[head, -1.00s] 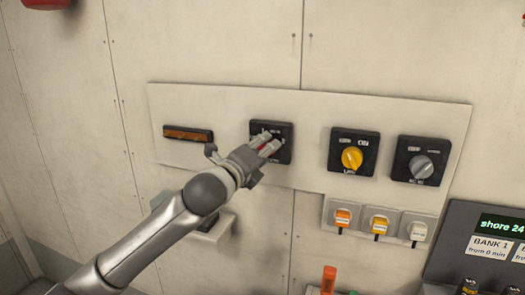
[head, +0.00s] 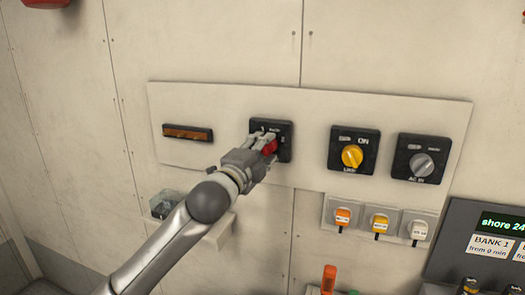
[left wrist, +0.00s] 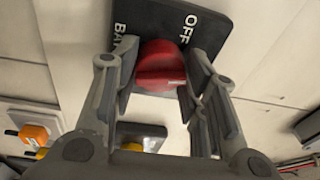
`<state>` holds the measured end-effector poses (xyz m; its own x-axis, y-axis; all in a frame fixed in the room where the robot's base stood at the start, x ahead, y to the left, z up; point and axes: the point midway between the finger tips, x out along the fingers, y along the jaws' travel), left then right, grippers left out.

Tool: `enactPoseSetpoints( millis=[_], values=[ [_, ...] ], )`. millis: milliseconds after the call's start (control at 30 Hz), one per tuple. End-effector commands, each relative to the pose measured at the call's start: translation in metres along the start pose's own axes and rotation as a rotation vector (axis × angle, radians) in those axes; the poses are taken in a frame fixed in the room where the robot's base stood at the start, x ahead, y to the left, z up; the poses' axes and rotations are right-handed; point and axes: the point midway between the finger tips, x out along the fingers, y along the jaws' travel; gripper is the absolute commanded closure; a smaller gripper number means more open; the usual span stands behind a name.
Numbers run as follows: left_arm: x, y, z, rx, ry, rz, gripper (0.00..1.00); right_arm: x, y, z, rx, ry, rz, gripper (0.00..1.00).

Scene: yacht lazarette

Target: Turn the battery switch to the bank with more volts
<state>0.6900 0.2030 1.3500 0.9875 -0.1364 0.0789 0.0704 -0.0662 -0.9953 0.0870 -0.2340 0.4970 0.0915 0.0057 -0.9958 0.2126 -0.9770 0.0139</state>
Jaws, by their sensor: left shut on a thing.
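The battery switch is a black square plate (head: 285,130) with a red knob (head: 269,147), on the pale wall panel. In the left wrist view the red knob (left wrist: 160,66) stands out from the black plate (left wrist: 205,27). "OFF" shows on the upper right of the plate and a partly hidden "BA" on the upper left. My left gripper (head: 264,143) is shut on the red knob, a finger on each side. A display (head: 502,224) at the right edge reads "shore 24", cut off. My right gripper is not in view.
Right of the battery switch are a yellow-knob switch (head: 352,157) and a grey-knob switch (head: 422,164). A brown bar display (head: 187,133) is at left. A "BANK 1" label (head: 489,245) is under the display.

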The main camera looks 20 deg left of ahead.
Motion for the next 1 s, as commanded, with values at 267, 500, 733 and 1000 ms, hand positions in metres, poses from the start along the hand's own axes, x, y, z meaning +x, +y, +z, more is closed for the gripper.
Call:
enactPoseSetpoints(
  millis=[267, 500, 733, 1000],
  values=[
    [0.0001, 0.0022, -0.0004, -0.107, -0.008, -0.008, 0.84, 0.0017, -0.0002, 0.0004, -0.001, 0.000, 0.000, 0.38],
    [0.0001, 0.0022, -0.0004, -0.132, -0.010, -0.011, 0.84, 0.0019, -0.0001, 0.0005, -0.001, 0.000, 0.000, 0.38],
    [0.0001, 0.0023, -0.0004, -0.132, -0.010, -0.010, 0.84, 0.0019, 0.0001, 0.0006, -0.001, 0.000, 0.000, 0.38],
    [0.0001, 0.0018, -0.0004, -0.131, -0.010, -0.011, 0.38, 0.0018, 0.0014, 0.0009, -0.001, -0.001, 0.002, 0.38]
  ],
)
